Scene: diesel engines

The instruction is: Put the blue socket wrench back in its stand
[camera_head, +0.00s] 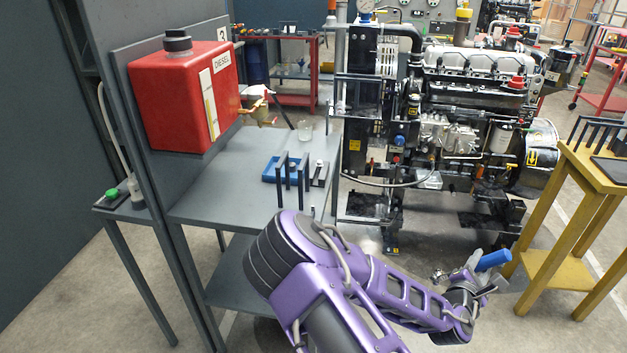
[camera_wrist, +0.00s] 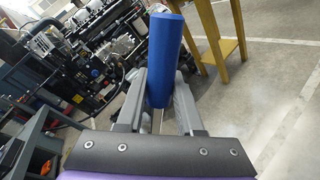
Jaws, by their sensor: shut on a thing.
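The blue socket wrench (camera_head: 493,260) shows as a thick blue handle in the head view, tilted, at the end of my arm. In the wrist view its blue handle (camera_wrist: 165,55) stands up between the fingers; the rest of it is hidden. My gripper (camera_head: 477,282) is shut on it, held in the air left of the yellow table. The gripper's fingers also show in the wrist view (camera_wrist: 158,92), one on each side of the handle. A dark rack with uprights (camera_head: 598,133) stands on the yellow table. Another dark upright holder (camera_head: 292,170) is on the grey bench. I cannot tell which is the stand.
The yellow table (camera_head: 580,166) is at right, the diesel engine (camera_head: 470,110) behind my gripper. The grey bench (camera_head: 215,195) at left bears a blue tray (camera_head: 271,169) and a glass (camera_head: 305,130). A red diesel tank (camera_head: 180,100) is above it. Floor near the gripper is clear.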

